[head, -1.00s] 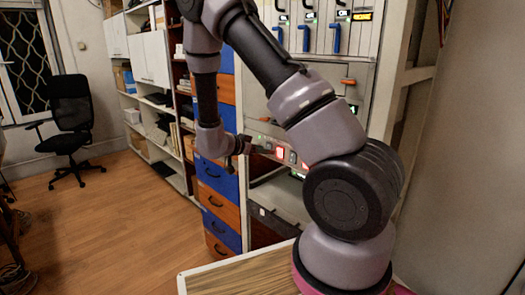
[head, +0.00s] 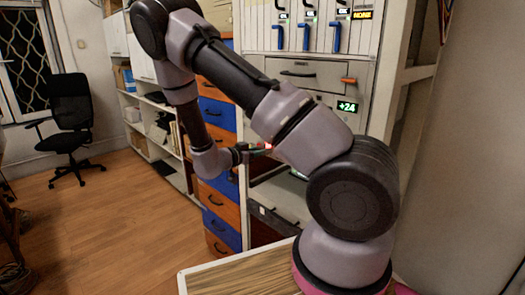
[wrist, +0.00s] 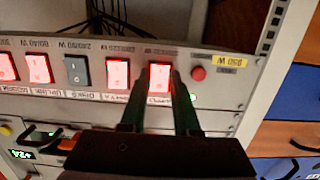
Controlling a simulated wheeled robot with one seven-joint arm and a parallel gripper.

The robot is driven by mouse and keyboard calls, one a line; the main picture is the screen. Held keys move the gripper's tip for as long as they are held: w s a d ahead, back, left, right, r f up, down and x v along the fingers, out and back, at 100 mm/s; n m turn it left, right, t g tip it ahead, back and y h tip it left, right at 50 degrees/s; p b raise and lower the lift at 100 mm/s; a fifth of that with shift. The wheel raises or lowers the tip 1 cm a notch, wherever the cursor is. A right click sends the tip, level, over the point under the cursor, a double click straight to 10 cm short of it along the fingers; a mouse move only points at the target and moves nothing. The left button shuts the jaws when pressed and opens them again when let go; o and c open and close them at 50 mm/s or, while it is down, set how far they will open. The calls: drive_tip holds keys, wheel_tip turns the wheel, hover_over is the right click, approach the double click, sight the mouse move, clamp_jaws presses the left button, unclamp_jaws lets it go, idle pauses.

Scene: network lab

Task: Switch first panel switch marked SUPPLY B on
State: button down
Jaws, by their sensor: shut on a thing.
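A light grey switch panel (wrist: 215,90) crosses the wrist view, its lettering upside down. It bears a row of rocker switches, several lit red and one dark (wrist: 76,70). My gripper (wrist: 157,88) is at the rightmost red-lit switch (wrist: 158,74), one finger on each side, shut on it. The label beside this switch seems to read SUPPLY, but its letter is too blurred to tell. Another red-lit switch (wrist: 117,74) is just left of it. In the head view my gripper (head: 243,150) reaches the panel's left end, and my arm hides most of the row.
A round red button (wrist: 198,73) and a yellow label (wrist: 226,60) are right of the held switch. Dark cables (wrist: 105,15) hang behind the panel. Blue-handled modules (head: 307,35) and a drawer (head: 305,73) are above. Open floor (head: 110,225) lies at left.

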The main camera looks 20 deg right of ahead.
drive_tip(key=c, duration=0.6)
unclamp_jaws()
drive_tip(key=shift+c, duration=0.2)
drive_tip(key=shift+a, duration=0.1)
drive_tip(key=v, duration=1)
drive_tip(key=shift+s+a, duration=0.2)
drive_tip(key=shift+a, duration=0.1)
